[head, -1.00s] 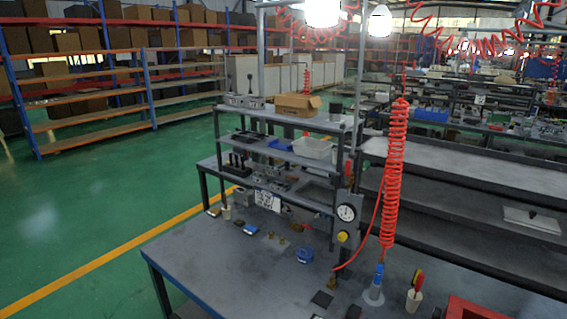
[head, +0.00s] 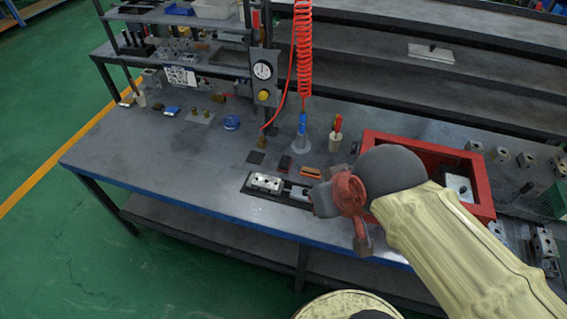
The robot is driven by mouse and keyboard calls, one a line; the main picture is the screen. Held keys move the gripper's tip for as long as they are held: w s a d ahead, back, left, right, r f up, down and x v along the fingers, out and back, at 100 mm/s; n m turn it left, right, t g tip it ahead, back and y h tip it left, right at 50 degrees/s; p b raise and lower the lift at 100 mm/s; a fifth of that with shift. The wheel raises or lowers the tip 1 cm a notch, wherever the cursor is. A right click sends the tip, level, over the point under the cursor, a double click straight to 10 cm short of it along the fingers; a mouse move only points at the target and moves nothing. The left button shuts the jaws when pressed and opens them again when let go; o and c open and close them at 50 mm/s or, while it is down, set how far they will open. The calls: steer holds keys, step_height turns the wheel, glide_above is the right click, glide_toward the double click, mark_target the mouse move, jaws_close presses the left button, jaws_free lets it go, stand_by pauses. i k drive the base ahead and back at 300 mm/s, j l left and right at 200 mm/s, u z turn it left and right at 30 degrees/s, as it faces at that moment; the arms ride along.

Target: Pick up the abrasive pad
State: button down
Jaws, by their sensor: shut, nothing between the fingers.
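A flat dark square (head: 256,157) lies on the workbench (head: 190,185), left of a small dark block with a reddish edge (head: 284,163). One of these looks like the abrasive pad; at this size I cannot tell which. My gripper (head: 362,243) hangs from the red and grey wrist at the end of my cream-sleeved arm, over the front part of the bench. It is shut and empty, to the right of both pieces and apart from them. My arm hides part of the bench and of the red bin behind it.
A dark tray with metal valve blocks (head: 267,183) lies near the front edge. An orange-handled piece (head: 310,172), a blue-topped air nozzle (head: 301,128) and a cup with tools (head: 337,134) stand behind it. A red bin (head: 430,146) is at right. The bench's left front is clear.

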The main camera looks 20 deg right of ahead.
mark_target(285, 162)
steer(key=j+z, duration=0.35)
steer(key=j, duration=0.35)
steer(key=i+j+z, duration=0.55)
steer(key=j+z, duration=0.15)
steer(key=j, duration=0.2)
steer(key=i+j+z, duration=0.15)
steer(key=i+l, duration=0.05)
steer(key=i, duration=0.05)
